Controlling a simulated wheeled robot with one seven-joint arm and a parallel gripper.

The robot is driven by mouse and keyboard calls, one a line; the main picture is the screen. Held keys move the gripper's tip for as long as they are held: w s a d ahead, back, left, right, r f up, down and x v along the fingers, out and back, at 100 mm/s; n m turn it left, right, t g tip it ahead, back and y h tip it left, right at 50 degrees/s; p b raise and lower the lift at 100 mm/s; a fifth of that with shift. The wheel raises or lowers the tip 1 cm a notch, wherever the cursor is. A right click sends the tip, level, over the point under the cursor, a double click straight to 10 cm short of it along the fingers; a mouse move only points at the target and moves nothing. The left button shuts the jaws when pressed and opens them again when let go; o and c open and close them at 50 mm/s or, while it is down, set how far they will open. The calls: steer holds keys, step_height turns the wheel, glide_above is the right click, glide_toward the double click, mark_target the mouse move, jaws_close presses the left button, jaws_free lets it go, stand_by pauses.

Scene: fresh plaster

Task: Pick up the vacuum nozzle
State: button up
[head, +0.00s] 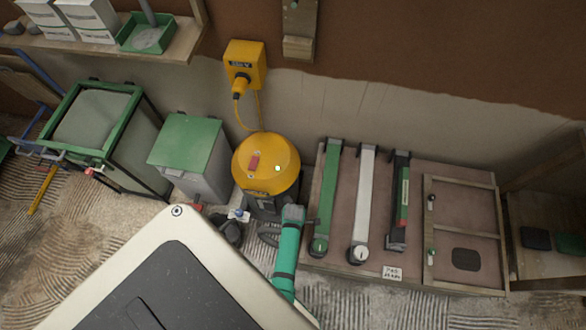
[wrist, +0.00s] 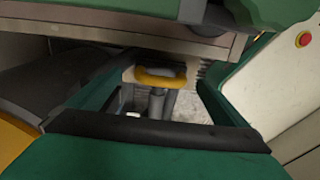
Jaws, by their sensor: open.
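In the wrist view, a yellow curved grip on a grey tube, apparently the vacuum nozzle (wrist: 160,77), lies between and beyond the fingers of my gripper (wrist: 162,90). The green fingers are spread apart and empty; I see no contact with it. In the head view, my teal arm (head: 288,255) reaches down beside the vacuum cleaner (head: 265,163), which has a round yellow top and dark body. In that view I cannot make out the nozzle or the fingers; my arm and pale base cover part of the floor there.
A low board (head: 400,262) with long green, white and dark tools stands to the right, its edge close above the gripper in the wrist view. A lidded green bin (head: 188,143) stands left of the vacuum. A yellow wall socket (head: 245,65) feeds its cable.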

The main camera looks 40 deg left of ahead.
steer(key=shift+f, duration=1.7)
steer(key=shift+c, duration=0.5)
steer(key=c, duration=1.2)
steer(key=shift+s, duration=0.1)
steer(key=shift+r, duration=0.15)
steer(key=shift+r, duration=0.6)
steer(key=s+d+r, duration=0.1)
steer(key=s+r, duration=0.3)
steer(key=s+d+r, duration=0.1)
steer(key=s+r, duration=0.2)
steer(key=s, duration=0.2)
steer(key=s+d+r, duration=0.2)
steer(key=s+r, duration=0.2)
steer(key=shift+s+r, duration=0.25)
steer(key=shift+r, duration=0.05)
